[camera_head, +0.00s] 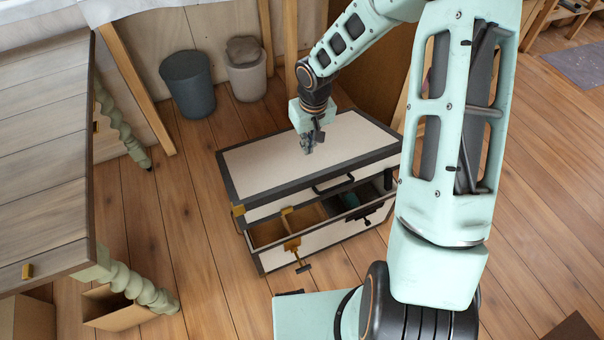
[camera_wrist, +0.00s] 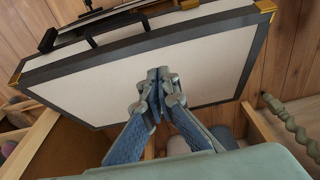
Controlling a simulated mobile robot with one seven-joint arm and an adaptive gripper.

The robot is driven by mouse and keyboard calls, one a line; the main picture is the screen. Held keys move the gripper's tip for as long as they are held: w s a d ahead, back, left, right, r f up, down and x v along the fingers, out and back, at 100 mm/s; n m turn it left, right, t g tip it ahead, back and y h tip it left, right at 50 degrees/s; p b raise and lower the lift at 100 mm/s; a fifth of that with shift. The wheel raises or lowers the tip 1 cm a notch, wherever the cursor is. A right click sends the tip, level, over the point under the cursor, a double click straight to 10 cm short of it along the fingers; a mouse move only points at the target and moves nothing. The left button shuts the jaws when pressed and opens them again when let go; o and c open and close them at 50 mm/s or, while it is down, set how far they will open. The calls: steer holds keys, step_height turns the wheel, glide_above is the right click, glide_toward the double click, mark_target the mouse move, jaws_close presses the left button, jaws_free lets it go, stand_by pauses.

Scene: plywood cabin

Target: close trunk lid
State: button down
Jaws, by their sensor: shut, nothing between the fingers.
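The trunk (camera_head: 320,232) stands on the floor, white-panelled with dark edging and brass fittings. Its lid (camera_head: 270,165) lies over the body, with a gap along the front through which I see the inside and a dark item (camera_head: 350,199). The lid is partly open, its front edge raised above the body. My gripper (camera_head: 308,146) is over the lid's top, toward the back, with its fingers shut and empty. In the wrist view the shut fingertips (camera_wrist: 159,84) are in front of the lid's white panel (camera_wrist: 215,65); whether they touch it I cannot tell.
A wooden table (camera_head: 45,160) with twisted green legs stands at the left. A dark bin (camera_head: 188,85) and a white bin (camera_head: 246,78) stand behind the trunk. An open cardboard box (camera_head: 120,312) is at the lower left. The floor left of the trunk is clear.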

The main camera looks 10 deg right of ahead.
steer(key=b, duration=0.3)
glide_toward(306, 180)
steer(key=f, duration=0.2)
steer(key=w+f, duration=0.1)
steer(key=f, duration=0.2)
steer(key=shift+w+a+f, duration=0.1)
steer(key=shift+w, duration=0.05)
steer(key=shift+s+f, duration=0.25)
steer(key=shift+f, duration=0.3)
